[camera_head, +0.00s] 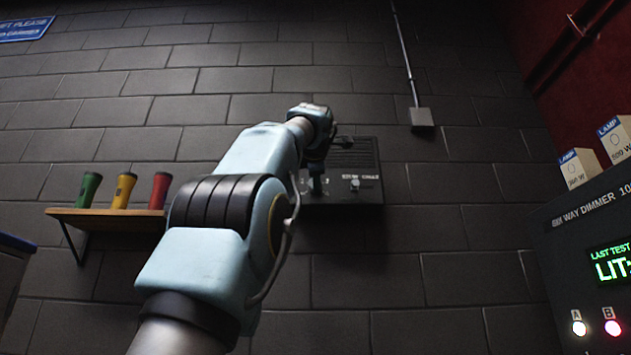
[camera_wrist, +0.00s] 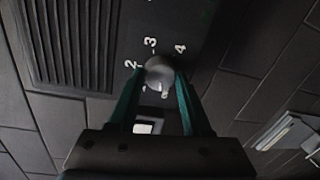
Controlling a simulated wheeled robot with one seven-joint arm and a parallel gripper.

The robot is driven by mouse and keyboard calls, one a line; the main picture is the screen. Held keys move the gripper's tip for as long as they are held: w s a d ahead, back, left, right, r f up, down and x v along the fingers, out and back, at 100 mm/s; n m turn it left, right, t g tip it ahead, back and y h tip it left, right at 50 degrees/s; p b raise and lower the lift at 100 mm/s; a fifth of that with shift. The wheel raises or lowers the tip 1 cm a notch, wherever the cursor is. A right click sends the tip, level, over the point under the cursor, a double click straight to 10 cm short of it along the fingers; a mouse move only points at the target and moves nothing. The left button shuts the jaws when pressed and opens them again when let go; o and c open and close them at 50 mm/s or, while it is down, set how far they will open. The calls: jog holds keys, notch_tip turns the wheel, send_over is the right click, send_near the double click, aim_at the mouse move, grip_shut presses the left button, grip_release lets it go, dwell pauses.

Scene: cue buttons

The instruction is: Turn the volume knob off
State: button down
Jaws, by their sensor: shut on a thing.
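The volume knob (camera_wrist: 159,72) is a round grey knob on a dark wall box (camera_head: 345,205). In the wrist view the numbers 2, 3 and 4 are printed around it, and other marks beside it are partly hidden. My gripper (camera_wrist: 159,80) has its two green fingers on either side of the knob and is shut on it. In the head view my arm reaches up to the box, and the gripper (camera_head: 317,186) is small and dark at its front. The knob's pointer setting is too small to read for certain.
A ribbed grille (camera_wrist: 72,40) lies beside the knob, and a switch (camera_head: 355,184) sits right of my gripper. A shelf (camera_head: 100,214) with green, yellow and red cups is on the left. A dimmer unit (camera_head: 590,240) with lit A and B buttons stands right.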

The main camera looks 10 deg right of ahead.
jog(key=shift+n, duration=1.5)
jog(key=shift+f, duration=0.1)
jog(key=shift+c, duration=1.7)
grip_release()
jog(key=b+v, duration=0.4)
jog(key=v, duration=0.6)
jog(key=shift+s+a, duration=0.25)
jog(key=shift+s, duration=0.1)
